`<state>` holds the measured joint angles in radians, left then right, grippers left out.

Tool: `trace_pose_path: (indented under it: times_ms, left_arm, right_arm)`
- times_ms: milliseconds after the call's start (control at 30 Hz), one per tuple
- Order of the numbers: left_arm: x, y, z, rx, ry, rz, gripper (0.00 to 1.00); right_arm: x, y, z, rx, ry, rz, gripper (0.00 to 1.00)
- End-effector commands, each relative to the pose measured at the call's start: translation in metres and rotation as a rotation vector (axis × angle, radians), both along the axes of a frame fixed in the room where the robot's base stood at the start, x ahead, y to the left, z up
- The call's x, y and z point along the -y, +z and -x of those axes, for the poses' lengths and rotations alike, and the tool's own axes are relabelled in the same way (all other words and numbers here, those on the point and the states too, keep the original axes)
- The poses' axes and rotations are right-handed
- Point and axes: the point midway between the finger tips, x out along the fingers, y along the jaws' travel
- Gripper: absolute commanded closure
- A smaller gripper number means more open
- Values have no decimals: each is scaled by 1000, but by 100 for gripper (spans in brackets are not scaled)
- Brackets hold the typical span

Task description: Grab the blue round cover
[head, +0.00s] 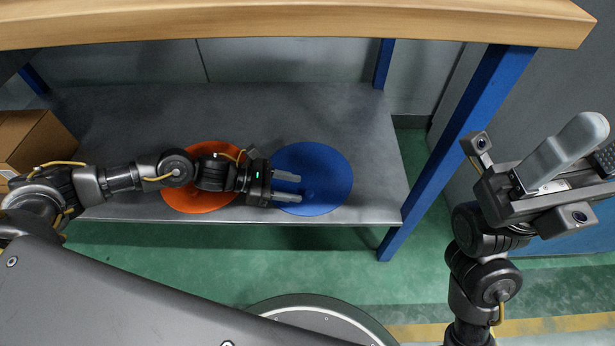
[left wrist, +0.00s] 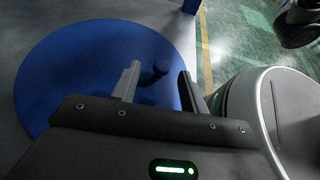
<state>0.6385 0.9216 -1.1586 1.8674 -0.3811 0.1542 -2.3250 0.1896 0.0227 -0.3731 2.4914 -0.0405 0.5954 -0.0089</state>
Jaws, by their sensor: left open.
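The blue round cover (head: 325,172) lies flat on the grey lower shelf, with a small blue knob (head: 308,195) on it. My left gripper (head: 293,187) is open and empty above the left part of the cover, fingers pointing right. In the left wrist view, the cover (left wrist: 70,70) spreads under the gripper (left wrist: 158,88), and the knob (left wrist: 160,68) shows in the gap between the two fingers, just beyond them. I cannot tell the height of the fingers above the cover. My right gripper (head: 562,152) is raised at the right, away from the shelf; its fingers overlap in view.
An orange round cover (head: 200,203) lies under my left forearm, left of the blue one. A cardboard box (head: 30,145) sits at the shelf's left end. The wooden tabletop (head: 290,22) overhangs the shelf (head: 376,195), and a blue leg (head: 455,150) stands at its right.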

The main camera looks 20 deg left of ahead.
Motion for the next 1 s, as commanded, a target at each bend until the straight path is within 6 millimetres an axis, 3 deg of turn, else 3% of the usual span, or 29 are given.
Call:
trace_pose_path:
  times_ms: [200,533,833,1000]
  left_arm:
    - [5,-4,-1,0,1,1,56]
    - [43,-24,-9,0,2,1,56]
    - [46,-24,-10,0,4,0,56]
    - [46,-24,-10,-1,4,0,78]
  right_arm:
    - [-1,-2,0,3,3,2,44]
    - [-12,5,13,79,45,19,44]
    - [-13,7,14,82,47,21,44]
    - [-13,7,14,82,46,21,44]
